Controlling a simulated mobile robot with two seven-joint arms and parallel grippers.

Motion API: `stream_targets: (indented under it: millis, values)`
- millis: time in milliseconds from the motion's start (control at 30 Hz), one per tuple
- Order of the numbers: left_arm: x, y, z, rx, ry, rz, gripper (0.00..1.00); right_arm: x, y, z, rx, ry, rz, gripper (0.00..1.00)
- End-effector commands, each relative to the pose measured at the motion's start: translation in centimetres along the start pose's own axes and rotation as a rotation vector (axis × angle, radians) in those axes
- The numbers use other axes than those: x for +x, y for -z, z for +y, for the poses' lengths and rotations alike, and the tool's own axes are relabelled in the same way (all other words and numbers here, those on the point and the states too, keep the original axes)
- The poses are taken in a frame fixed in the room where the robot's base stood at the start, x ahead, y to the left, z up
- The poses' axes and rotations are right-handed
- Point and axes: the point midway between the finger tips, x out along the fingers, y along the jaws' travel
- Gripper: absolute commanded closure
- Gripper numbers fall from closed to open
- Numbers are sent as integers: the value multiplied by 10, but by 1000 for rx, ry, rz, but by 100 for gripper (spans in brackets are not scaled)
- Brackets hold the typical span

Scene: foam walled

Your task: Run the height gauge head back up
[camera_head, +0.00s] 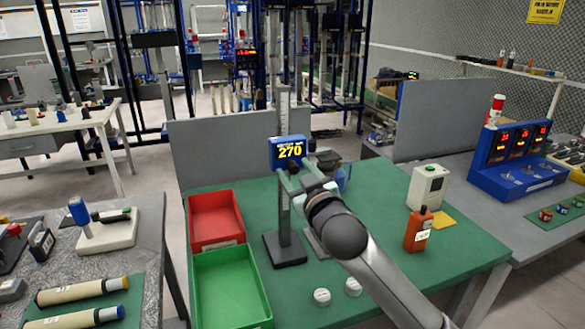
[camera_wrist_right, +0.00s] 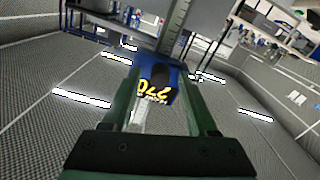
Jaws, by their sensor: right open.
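The height gauge (camera_head: 284,215) stands upright on the green table, with a dark base and a tall scaled column. Its blue head (camera_head: 289,152) sits high on the column and shows 270 in yellow. My right gripper (camera_head: 291,176) is open just in front of and below the head. In the right wrist view the green fingers of the right gripper (camera_wrist_right: 160,88) stand apart, with the blue head (camera_wrist_right: 163,72) between their tips. I cannot tell whether they touch it. The arm hides part of the gauge's lower right side. My left gripper is not in view.
A red bin (camera_head: 215,219) and a green bin (camera_head: 231,286) stand left of the gauge. An orange device (camera_head: 418,230) and a white box (camera_head: 427,187) stand to the right. Two white round pieces (camera_head: 337,291) lie at the front. A grey panel (camera_head: 225,148) rises behind.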

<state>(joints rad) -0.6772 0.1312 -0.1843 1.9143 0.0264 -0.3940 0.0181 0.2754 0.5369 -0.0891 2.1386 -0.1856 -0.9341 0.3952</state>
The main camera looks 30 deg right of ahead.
Motion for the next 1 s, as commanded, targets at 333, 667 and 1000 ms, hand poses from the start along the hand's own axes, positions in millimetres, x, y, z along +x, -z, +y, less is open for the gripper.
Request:
stream_targets:
  millis: [333,667,1000]
  values:
    - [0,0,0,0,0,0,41,-1,0,0,0,0,0,41]
    - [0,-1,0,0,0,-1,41,-1,0,0,0,0,0,78]
    - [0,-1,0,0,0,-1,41,-1,0,0,1,0,0,100]
